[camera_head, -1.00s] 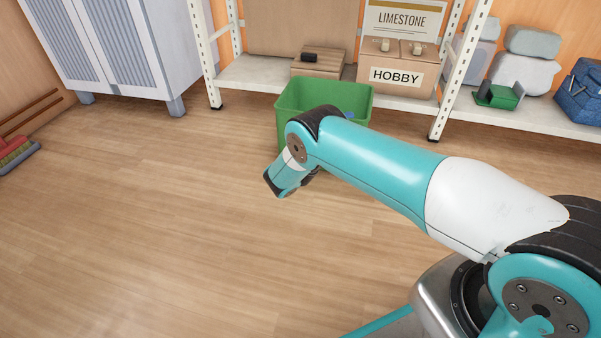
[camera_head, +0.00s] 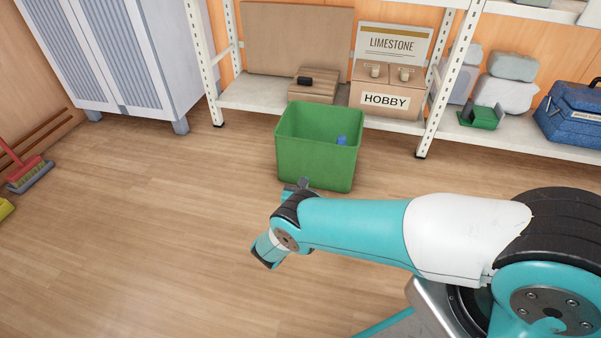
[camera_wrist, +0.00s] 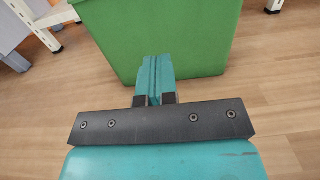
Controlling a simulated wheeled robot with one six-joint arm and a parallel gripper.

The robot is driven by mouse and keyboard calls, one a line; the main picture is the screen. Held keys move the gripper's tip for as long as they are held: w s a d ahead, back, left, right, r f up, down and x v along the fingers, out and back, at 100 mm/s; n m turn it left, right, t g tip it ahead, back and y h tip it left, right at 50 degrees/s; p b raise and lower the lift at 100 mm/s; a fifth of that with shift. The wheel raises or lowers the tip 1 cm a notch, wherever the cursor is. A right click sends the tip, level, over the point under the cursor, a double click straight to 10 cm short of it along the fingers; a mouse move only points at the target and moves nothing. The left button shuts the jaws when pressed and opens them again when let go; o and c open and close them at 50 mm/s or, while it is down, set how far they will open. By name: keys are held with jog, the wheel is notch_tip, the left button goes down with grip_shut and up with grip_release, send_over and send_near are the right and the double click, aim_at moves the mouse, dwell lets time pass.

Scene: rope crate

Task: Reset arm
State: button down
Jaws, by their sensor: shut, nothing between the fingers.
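My arm reaches in from the right of the head view, with its wrist bent down above the floor in front of the green crate (camera_head: 318,165). My gripper (camera_wrist: 153,62) shows in the wrist view with its two teal fingers pressed together and nothing between them. In that view the fingers point toward the near wall of the crate (camera_wrist: 200,40); I cannot tell the exact gap. In the head view the fingers are mostly hidden behind the wrist.
A grey cabinet (camera_head: 135,50) and a broom (camera_head: 28,173) are at the left. The floor left of the crate is clear.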

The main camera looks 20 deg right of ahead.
jog(key=shift+s, duration=0.1)
jog(key=w+a+r+m+g+y+p, duration=0.1)
jog(key=w+a+r+m+g+y, duration=0.15)
jog(key=w+r+m, duration=0.35)
jog(key=w+a+r+m+g+y+p, duration=0.1)
jog(key=r+m+g+p, duration=0.2)
jog(key=r, duration=0.6)
jog(key=s+a+r+m+g+y+p, duration=0.1)
jog(key=s+a+r+m+g+y, duration=0.15)
jog(key=r, duration=0.55)
jog(key=s+a+r+m+g+y, duration=0.1)
jog(key=s+a+r+m+y, duration=0.2)
jog(key=r, duration=0.5)
jog(key=s+a+r+m+g+y+p, duration=0.1)
jog(key=s+r+m+g+y+p, duration=0.1)
jog(key=s+r, duration=0.75)
jog(key=s+a+r+m+g+y+p, duration=0.1)
jog(key=s+r+m+y, duration=0.3)
jog(key=s, duration=1.1)
jog(key=s+a+r+m+g+p, duration=0.1)
jog(key=s+r+g+p, duration=0.1)
jog(key=s+r, duration=0.9)
notch_tip(320, 180, up, 35)
jog(key=s+p, duration=0.1)
jog(key=p, duration=3.6)
jog(key=shift+s, duration=0.15)
jog(key=shift+d+f, duration=0.1)
